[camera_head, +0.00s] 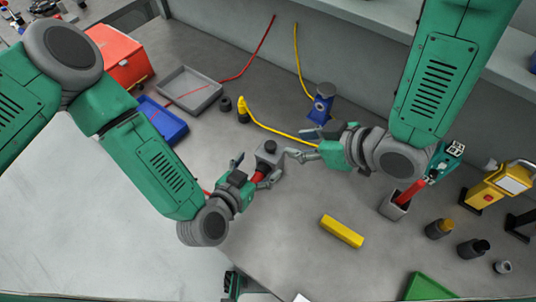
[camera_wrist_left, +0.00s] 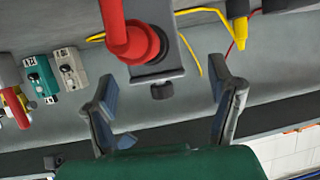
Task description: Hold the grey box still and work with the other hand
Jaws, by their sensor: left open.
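The grey box (camera_head: 269,152), with a black round knob on it, stands near the middle of the bench. A red plug-like piece (camera_head: 258,178) is at its near side; the wrist view also shows this red piece (camera_wrist_left: 130,38) against the grey box (camera_wrist_left: 158,68). My left gripper (camera_head: 253,171) is open, its fingers spread to either side of the red piece; in the wrist view the fingers (camera_wrist_left: 162,75) stand apart, and contact cannot be told. My right gripper (camera_head: 301,145) is just right of the box with its fingers apart and nothing seen between them.
A yellow bar (camera_head: 342,231) lies in front on the right. A yellow plug (camera_head: 242,108) with its cable, a grey tray (camera_head: 190,92) and a blue tray (camera_head: 165,122) lie behind left. A grey holder (camera_head: 394,206) and yellow device (camera_head: 494,187) stand right. The front middle is clear.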

